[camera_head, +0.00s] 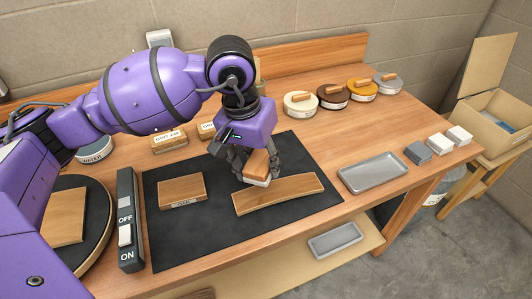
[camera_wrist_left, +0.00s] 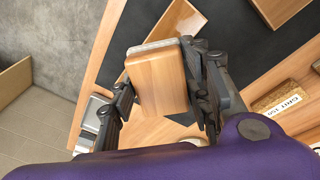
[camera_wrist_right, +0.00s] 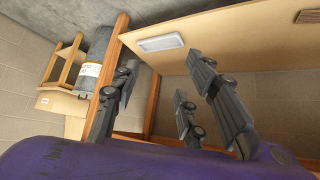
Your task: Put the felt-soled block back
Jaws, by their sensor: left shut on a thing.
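The felt-soled block (camera_head: 257,167) is a small wooden block with a pale grey sole. My left gripper (camera_head: 246,165) is shut on it, over the dark mat at the rear edge of the curved wooden strip (camera_head: 285,194). In the left wrist view the block (camera_wrist_left: 158,80) sits between the fingers (camera_wrist_left: 165,92), its grey felt edge at the top. I cannot tell whether the sole touches the strip or mat. My right gripper (camera_wrist_right: 158,85) shows only in the right wrist view, open and empty, near the lower shelf.
A wooden block labelled OAK (camera_head: 182,191) lies on the dark mat (camera_head: 170,240). Left are a switch box (camera_head: 128,225) and a round disc (camera_head: 95,225). Right are an empty grey tray (camera_head: 372,172) and small blocks (camera_head: 440,144). Lidded round tins (camera_head: 333,95) stand behind.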

